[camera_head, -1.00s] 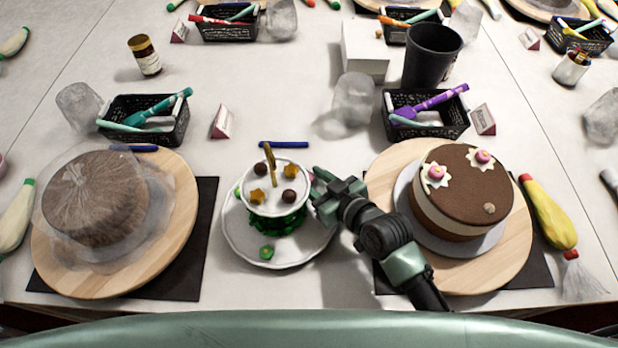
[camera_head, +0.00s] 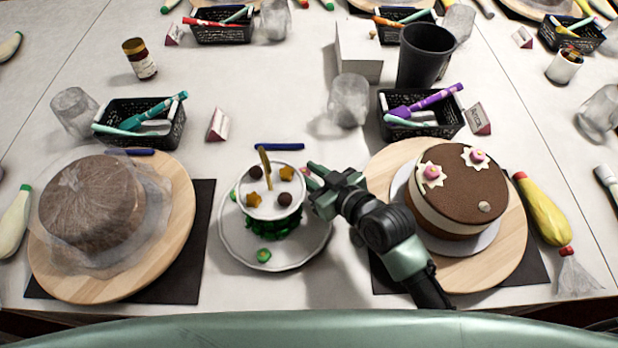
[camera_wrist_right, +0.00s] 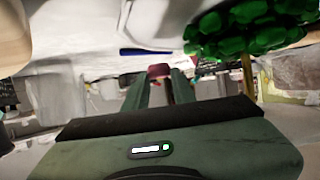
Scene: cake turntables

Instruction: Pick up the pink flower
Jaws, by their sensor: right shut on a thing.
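My right gripper (camera_head: 312,177) is just right of a small white stand (camera_head: 270,210) with green leafy decoration. It is shut on a small pink thing (camera_head: 305,172), seemingly the pink flower, mostly hidden by the fingers. In the right wrist view this thing (camera_wrist_right: 160,70) looks dark pink, between the fingertips (camera_wrist_right: 160,82). The stand's green leaves (camera_wrist_right: 245,28) are close by at upper right there. Two more pink flowers on white petals, one (camera_head: 433,174) and another (camera_head: 476,156), sit on the brown cake (camera_head: 460,190) at the right. My left gripper is not in view.
The white plate (camera_head: 238,245) under the stand holds green flowers. Wooden turntables stand left (camera_head: 180,225) and right (camera_head: 515,235), the left one bearing a wrapped cake (camera_head: 95,200). Black baskets, a dark cup (camera_head: 425,58) and a clear glass (camera_head: 348,100) stand behind.

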